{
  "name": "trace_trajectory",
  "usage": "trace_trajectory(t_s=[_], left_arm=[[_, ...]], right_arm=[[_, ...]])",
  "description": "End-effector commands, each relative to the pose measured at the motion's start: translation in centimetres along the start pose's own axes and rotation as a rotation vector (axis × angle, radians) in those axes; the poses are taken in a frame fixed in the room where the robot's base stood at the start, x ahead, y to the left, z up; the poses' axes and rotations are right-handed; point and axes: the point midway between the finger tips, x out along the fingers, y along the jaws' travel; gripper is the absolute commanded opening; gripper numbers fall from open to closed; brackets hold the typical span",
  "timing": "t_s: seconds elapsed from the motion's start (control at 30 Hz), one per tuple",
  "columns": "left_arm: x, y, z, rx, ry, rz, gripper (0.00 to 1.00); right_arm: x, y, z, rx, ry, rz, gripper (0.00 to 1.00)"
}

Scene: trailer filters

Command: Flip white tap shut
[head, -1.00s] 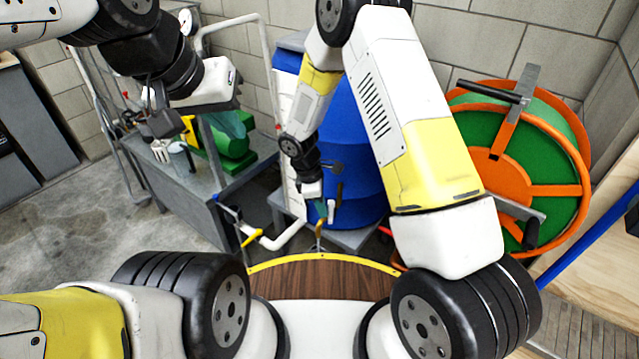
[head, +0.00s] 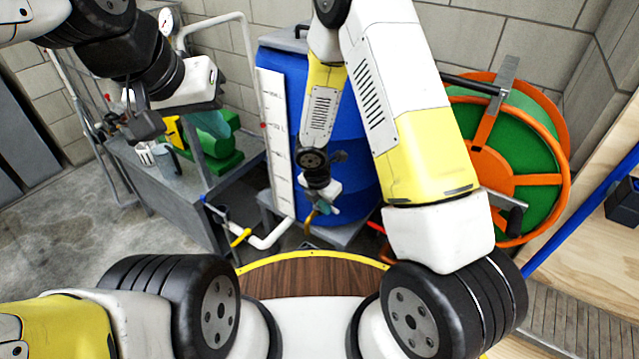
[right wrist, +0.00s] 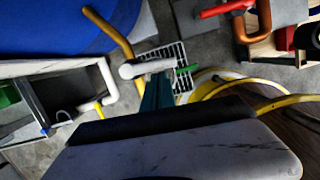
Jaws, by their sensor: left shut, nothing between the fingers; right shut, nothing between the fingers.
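The white tap lever (right wrist: 146,68) shows in the right wrist view, lying across the top of a brass-yellow pipe (right wrist: 108,32). In the head view the tap is mostly hidden by my right arm and gripper. My right gripper (right wrist: 157,92) has teal fingers, shut and empty, with their tips right at the lever. I cannot tell whether they touch it. In the head view my right gripper (head: 322,208) is low in front of the blue barrel (head: 355,190). My left gripper (head: 143,125) is shut and empty, held up at the left, far from the tap.
A white pipe (head: 270,238) with a yellow handle (head: 240,237) and a blue handle (head: 212,203) lies left of my right gripper. A red-handled tap (right wrist: 226,8) is to the right. A floor grate (right wrist: 170,55) lies below. A hose reel (head: 515,160) stands right, a grey bench (head: 180,195) left.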

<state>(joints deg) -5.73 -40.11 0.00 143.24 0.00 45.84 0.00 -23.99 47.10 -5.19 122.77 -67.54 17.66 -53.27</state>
Motion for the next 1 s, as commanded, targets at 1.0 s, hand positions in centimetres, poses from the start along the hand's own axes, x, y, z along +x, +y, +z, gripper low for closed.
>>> trace_trajectory(t_s=[1.0], left_arm=[[0.0,0.0,0.0,0.0,0.0,0.0,0.0]], right_arm=[[0.01,-0.22,0.56,0.001,-0.002,-0.001,0.0]])
